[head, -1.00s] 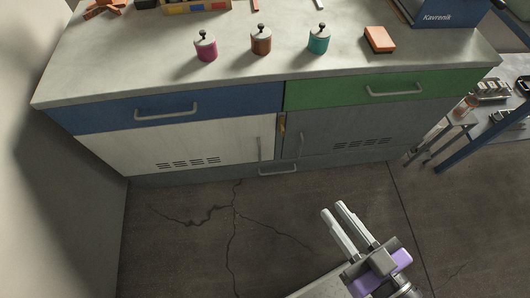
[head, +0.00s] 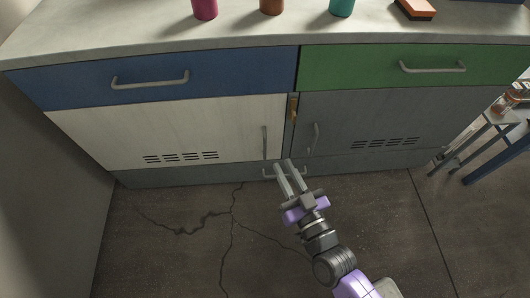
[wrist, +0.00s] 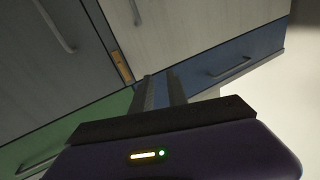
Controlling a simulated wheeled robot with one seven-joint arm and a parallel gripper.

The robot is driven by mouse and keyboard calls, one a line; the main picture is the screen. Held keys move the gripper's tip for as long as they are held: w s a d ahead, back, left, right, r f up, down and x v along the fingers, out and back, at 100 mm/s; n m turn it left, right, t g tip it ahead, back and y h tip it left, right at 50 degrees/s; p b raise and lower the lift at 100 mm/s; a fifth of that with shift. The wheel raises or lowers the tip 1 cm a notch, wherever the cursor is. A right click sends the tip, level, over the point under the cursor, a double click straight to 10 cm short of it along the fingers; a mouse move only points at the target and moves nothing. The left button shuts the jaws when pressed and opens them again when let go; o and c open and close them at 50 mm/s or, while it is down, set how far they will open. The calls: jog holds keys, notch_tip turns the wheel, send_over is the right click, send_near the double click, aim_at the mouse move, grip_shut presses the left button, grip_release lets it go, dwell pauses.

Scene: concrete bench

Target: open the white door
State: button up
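The white door (head: 170,130) is shut, below the blue drawer at the left of the bench. Its upright grey bar handle (head: 265,142) is near its right edge. My gripper (head: 284,163) is in front of the bench, just below and right of that handle in the head view, apart from it. Its two fingers stand apart with nothing between them. In the wrist view the fingers (wrist: 161,88) also show a gap, the white door (wrist: 200,30) fills the upper right, and its handle (wrist: 135,12) is at the top edge.
A grey door (head: 370,125) with its own upright handle (head: 314,138) is just right. An orange piece (head: 293,106) sits between the doors. The blue drawer (head: 150,82) and green drawer (head: 430,67) are shut above. A low pull (head: 268,173) is behind my fingers. The cracked floor is clear.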

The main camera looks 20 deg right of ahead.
aim_at(265, 145)
jog(key=w+f+h+b, duration=0.1)
jog(key=w+f, duration=0.2)
jog(key=f, duration=0.1)
jog(key=w+f+b, duration=0.2)
jog(key=w+f, duration=0.2)
jog(key=w+d+f+h+b, duration=0.1)
jog(key=w+f+b, duration=0.1)
jog(key=w+f, duration=0.2)
jog(key=shift+w+f+g+h, duration=0.1)
jog(key=shift+f+g+h, duration=0.2)
jog(key=shift+g, duration=0.1)
jog(key=w+b, duration=0.1)
jog(key=w, duration=0.3)
jog(key=w+b, duration=0.1)
jog(key=w, duration=0.1)
jog(key=shift+w+d+r+b, duration=0.1)
jog(key=shift+w+d+b, duration=0.15)
jog(key=shift+d+b, duration=0.15)
jog(key=shift+c, duration=0.5)
grip_shut()
